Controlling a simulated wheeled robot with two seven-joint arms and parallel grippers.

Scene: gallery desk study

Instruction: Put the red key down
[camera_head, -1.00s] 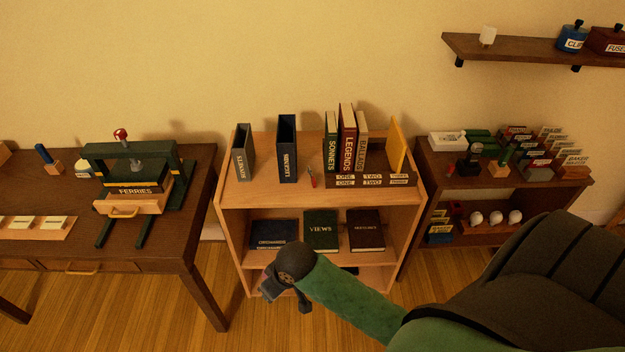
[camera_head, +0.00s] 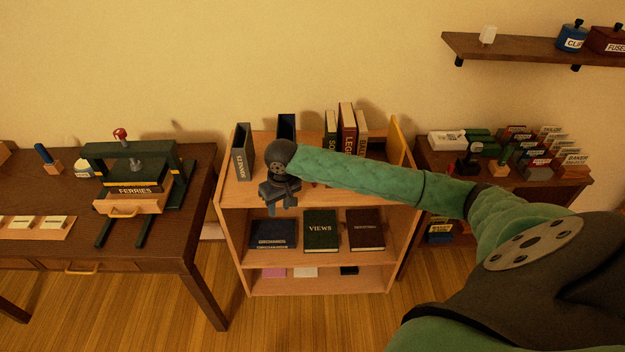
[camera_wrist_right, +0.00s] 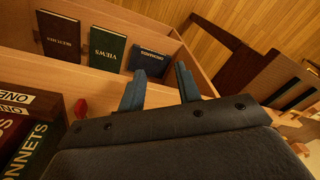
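The red key (camera_wrist_right: 81,107) lies on the top of the wooden bookcase, beside the labelled book box, in the right wrist view. Only its red part shows clearly there; in the head view my right arm hides it. My right gripper (camera_head: 279,198) is over the front part of the bookcase top, apart from the key. In the wrist view the right gripper's fingers (camera_wrist_right: 160,90) stand apart with nothing visible between them. My left gripper is not in view.
The bookcase top (camera_head: 232,194) also holds grey and blue slipcases and the book box. Books such as VIEWS (camera_head: 321,230) stand on the shelf below. A dark table (camera_head: 150,248) with a green press (camera_head: 135,150) is at left. A small cabinet stands at right.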

